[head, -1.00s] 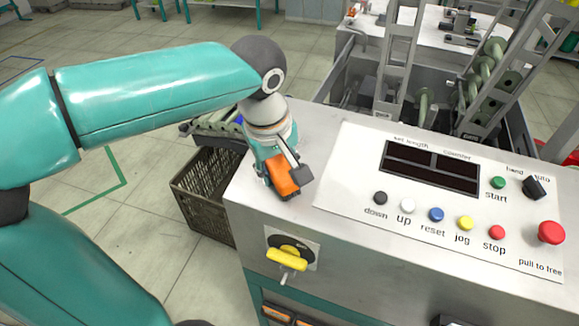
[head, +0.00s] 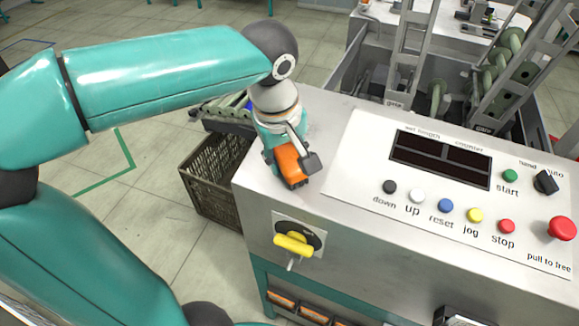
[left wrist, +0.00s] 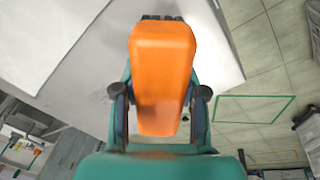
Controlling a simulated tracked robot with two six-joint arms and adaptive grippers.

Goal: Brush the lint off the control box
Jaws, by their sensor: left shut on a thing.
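The control box (head: 335,228) has a grey top with a white panel of buttons and a dark display. My left gripper (head: 290,168) is over the left end of its top, pointing down. It is shut on an orange brush (head: 291,163), which also shows between the fingers in the left wrist view (left wrist: 162,75). Dark bristle tips show at the brush's far edge in that view. The brush is at the box top, left of the panel; I cannot tell if the bristles touch. Faint grey specks, perhaps lint, show near the gripper. My right gripper is not in view.
A yellow-handled switch (head: 294,244) sticks out of the box's front. A red button (head: 562,229) stands at the panel's right. A brown crate (head: 212,180) is on the floor left of the box. Metal gates and rollers (head: 500,70) rise behind it.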

